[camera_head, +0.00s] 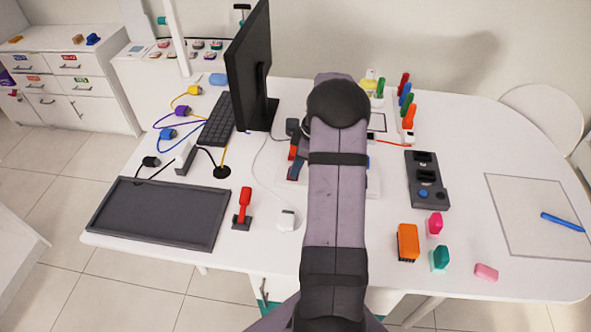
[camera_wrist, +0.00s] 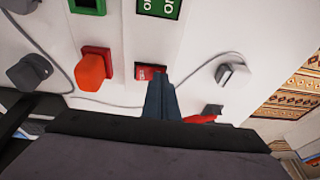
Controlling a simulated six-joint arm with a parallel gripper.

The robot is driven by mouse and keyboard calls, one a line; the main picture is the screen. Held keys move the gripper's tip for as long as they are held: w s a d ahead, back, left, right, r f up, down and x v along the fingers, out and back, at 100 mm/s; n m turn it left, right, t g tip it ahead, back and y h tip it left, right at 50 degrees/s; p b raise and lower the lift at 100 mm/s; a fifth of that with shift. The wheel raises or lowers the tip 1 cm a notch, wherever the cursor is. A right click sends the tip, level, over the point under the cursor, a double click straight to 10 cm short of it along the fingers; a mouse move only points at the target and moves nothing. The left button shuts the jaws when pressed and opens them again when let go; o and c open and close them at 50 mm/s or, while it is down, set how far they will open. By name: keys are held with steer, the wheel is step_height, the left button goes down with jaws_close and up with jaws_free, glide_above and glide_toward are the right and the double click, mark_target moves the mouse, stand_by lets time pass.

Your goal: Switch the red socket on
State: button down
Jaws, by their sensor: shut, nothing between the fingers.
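In the wrist view, a red switch (camera_wrist: 144,72) sits in the white panel beside a red socket block (camera_wrist: 93,69). The tips of my gripper (camera_wrist: 159,82) are shut and empty. They are at the right edge of the red switch and cover part of it; I cannot tell whether they touch it. The switch's lettering is too small to read surely. In the head view, my gripper (camera_head: 296,168) is just left of my arm, which hides most of the panel.
A green switch (camera_wrist: 158,8) and a green socket (camera_wrist: 88,6) lie at the wrist view's top edge. A dark plug (camera_wrist: 30,72) with a grey cable is at left. In the head view, the white mouse (camera_head: 286,220) and red lever (camera_head: 244,203) stand left of my arm.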

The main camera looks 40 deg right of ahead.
steer(key=shift+d, duration=0.1)
stand_by(0.3)
steer(key=shift+w+d+r, duration=0.2)
steer(key=shift+w+d, duration=0.25)
steer(key=shift+w, duration=0.05)
steer(key=shift+r+p, duration=0.1)
steer(key=shift+p, duration=0.2)
step_height(320, 180, up, 4)
steer(key=shift+s+a+r+p, duration=0.1)
steer(key=shift+s+a+p, duration=0.05)
steer(key=shift+p, duration=0.95)
steer(key=shift+s+r+b, duration=0.15)
steer(key=shift+r+b, duration=0.1)
steer(key=shift+b, duration=0.4)
steer(key=s+r+b, duration=0.3)
steer(key=r, duration=0.5)
steer(key=shift+d+r, duration=0.25)
steer(key=shift+d, duration=0.05)
